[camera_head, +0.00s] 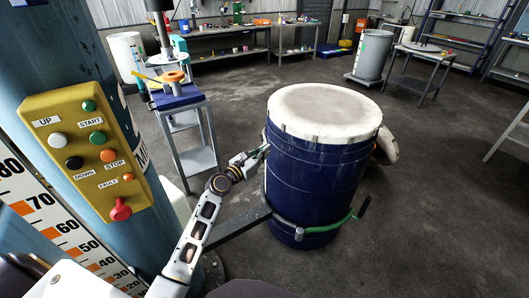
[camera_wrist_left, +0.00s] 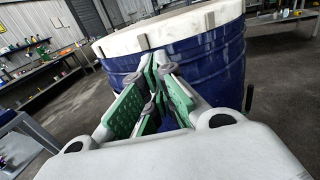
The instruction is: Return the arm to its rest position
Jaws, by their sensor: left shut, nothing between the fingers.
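My left arm reaches up from the bottom of the head view. Its gripper (camera_head: 262,152) is beside the upper left side of a blue drum (camera_head: 310,185) with a whitish lid (camera_head: 325,108). In the left wrist view the green-padded fingers (camera_wrist_left: 153,75) are shut and empty, pointing at the blue drum (camera_wrist_left: 205,65). I cannot tell whether the fingertips touch the drum wall. My right gripper is not in view.
A yellow control panel (camera_head: 85,145) with buttons sits on the blue column at left. A green-handled clamp (camera_head: 325,226) wraps the drum's lower part. A small grey cart (camera_head: 198,160) stands behind my arm. The floor right of the drum is mostly clear.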

